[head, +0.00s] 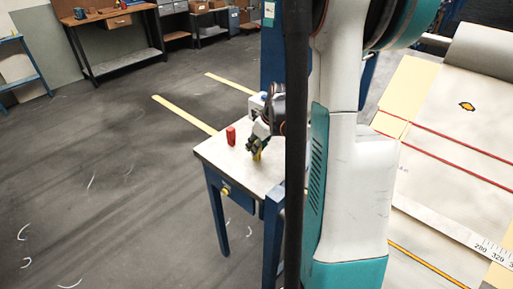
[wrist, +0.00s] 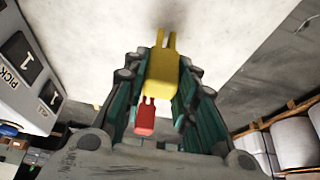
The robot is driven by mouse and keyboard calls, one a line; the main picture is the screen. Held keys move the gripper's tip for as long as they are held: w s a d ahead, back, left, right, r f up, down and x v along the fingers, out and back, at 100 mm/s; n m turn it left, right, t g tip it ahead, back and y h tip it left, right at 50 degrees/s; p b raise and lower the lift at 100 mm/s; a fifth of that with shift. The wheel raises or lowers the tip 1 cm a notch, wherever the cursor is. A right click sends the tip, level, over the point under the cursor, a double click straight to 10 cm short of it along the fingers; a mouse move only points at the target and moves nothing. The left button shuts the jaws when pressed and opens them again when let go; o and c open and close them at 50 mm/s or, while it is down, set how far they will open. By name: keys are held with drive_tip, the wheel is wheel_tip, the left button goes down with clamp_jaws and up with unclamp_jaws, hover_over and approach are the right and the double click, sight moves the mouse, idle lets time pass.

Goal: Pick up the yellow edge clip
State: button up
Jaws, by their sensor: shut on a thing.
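The yellow edge clip (wrist: 162,70) is a small block with two prongs, seen large between my gripper's fingers in the wrist view. My gripper (wrist: 163,85) is shut on it, one finger on each side. In the head view my gripper (head: 259,149) points down over the small table, and a bit of the yellow clip (head: 257,155) shows below its fingertips. I cannot tell whether the clip touches the tabletop.
A red clip (head: 231,136) stands on the table (head: 212,153), left of my gripper; it also shows in the wrist view (wrist: 146,117). A blue post (head: 271,50) rises behind. The loom bed with pale cloth (head: 450,150) is at right. Floor at left is open.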

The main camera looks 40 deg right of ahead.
wheel_tip(320, 180, up, 20)
drive_tip(key=p, duration=0.6)
